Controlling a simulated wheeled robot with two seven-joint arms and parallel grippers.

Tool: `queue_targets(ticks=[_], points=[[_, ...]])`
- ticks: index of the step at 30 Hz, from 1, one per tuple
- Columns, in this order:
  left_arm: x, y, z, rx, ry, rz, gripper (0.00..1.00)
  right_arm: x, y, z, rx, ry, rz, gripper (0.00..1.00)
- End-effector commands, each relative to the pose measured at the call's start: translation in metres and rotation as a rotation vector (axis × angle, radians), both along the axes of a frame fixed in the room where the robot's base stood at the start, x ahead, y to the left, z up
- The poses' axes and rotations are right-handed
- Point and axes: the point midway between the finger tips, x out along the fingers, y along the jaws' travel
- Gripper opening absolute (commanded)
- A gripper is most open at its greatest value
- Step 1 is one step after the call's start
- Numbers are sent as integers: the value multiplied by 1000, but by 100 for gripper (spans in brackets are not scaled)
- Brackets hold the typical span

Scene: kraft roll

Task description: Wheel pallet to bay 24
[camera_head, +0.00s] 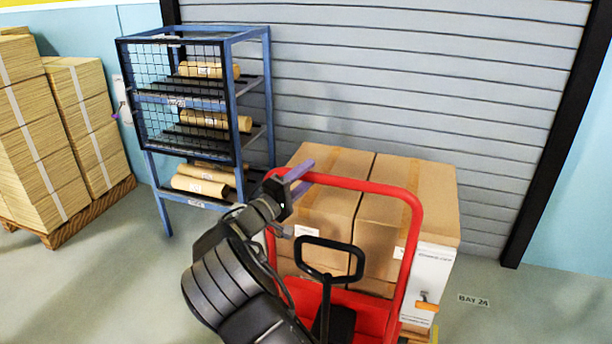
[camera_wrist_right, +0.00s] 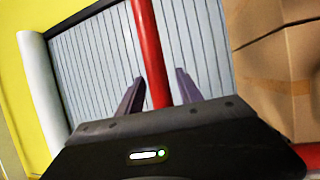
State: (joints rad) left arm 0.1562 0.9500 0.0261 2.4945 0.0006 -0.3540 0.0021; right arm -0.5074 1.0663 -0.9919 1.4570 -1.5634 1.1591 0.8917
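A pallet jack with a red frame handle (camera_head: 412,235) stands in front of large brown cartons (camera_head: 405,200). The cartons hide most of the pallet under them. A floor label reading BAY 24 (camera_head: 473,300) lies to the right of the load. My right gripper (camera_head: 298,178) is at the upper left corner of the red frame. In the right wrist view, its two purple fingers (camera_wrist_right: 160,88) stand on either side of the red bar (camera_wrist_right: 152,50), with narrow gaps visible. My left gripper is not in view.
A blue rack (camera_head: 232,100) with brown rolls stands behind on the left. Stacked flat cardboard (camera_head: 30,130) sits on a wooden pallet (camera_head: 85,217) at far left. A grey roller shutter (camera_head: 400,85) closes off the back. Floor right of the load is clear.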

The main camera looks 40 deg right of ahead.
Motion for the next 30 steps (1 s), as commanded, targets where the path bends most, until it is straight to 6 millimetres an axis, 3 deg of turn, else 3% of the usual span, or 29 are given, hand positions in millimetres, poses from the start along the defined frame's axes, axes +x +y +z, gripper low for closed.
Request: queue_targets(ticks=[15,30], points=[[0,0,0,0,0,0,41,0,0,0,1,0,0,0],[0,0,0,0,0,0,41,0,0,-1,1,0,-1,0]])
